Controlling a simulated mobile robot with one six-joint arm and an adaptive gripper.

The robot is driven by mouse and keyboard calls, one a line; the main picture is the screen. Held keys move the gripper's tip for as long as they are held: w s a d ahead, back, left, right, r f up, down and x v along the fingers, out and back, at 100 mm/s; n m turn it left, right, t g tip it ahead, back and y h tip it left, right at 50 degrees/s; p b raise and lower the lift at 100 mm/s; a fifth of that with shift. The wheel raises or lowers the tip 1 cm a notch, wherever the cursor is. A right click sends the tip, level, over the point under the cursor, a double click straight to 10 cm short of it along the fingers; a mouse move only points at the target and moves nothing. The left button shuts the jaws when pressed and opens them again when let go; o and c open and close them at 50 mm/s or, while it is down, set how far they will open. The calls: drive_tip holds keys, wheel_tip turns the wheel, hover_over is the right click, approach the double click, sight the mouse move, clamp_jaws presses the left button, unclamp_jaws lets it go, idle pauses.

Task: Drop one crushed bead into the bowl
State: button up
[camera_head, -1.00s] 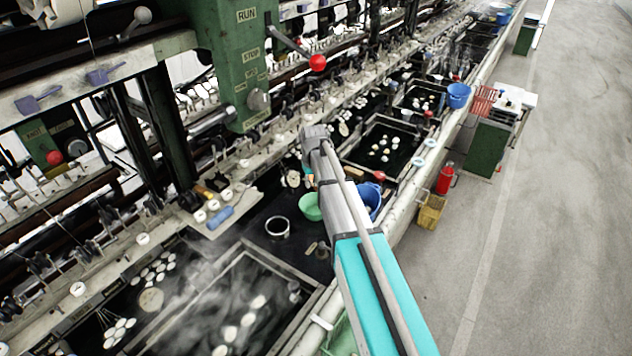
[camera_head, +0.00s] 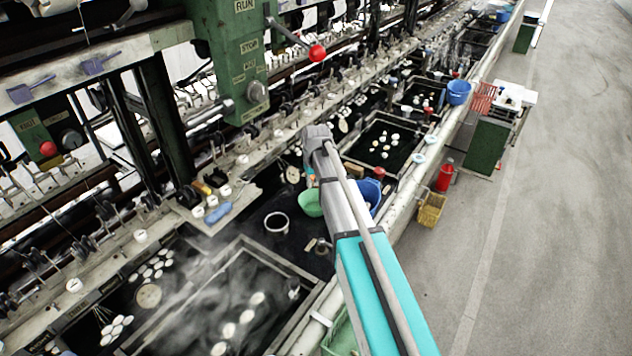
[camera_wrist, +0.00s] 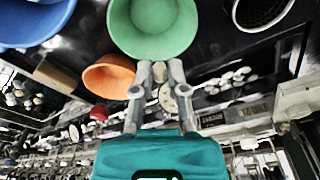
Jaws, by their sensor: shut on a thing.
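My gripper (camera_wrist: 159,68) is shut on a small pale bead (camera_wrist: 160,73), which shows between the fingertips in the wrist view. The green bowl (camera_wrist: 152,28) appears just beyond the fingertips there; the height between them is hard to judge. The bowl's visible inside looks empty. In the head view the green bowl (camera_head: 309,204) sits on the dark bench beside my arm, which partly covers it. My fingertips and the bead are not clear in that view.
An orange bowl (camera_wrist: 106,77) and a blue basin (camera_wrist: 30,24) lie near the green bowl. A dark pot with a pale rim (camera_head: 277,222) stands to its left in the head view. Steaming basins (camera_head: 245,300) lie in front, and the reeling machine's green post (camera_head: 228,60) stands behind.

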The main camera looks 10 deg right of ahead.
drive_tip(key=shift+f+b, duration=1.6)
drive_tip(key=shift+f, duration=0.3)
drive_tip(key=o, duration=0.7)
drive_tip(key=shift+s, duration=0.1)
drive_tip(key=s+m, duration=0.1)
drive_tip(key=s, duration=0.7)
drive_tip(key=s+m+g, duration=0.1)
drive_tip(key=s, duration=0.8)
drive_tip(key=s+d, duration=0.1)
drive_tip(key=s, duration=0.8)
drive_tip(key=shift+d+m, duration=0.1)
drive_tip(key=shift+m, duration=0.3)
drive_tip(key=shift+w, duration=0.1)
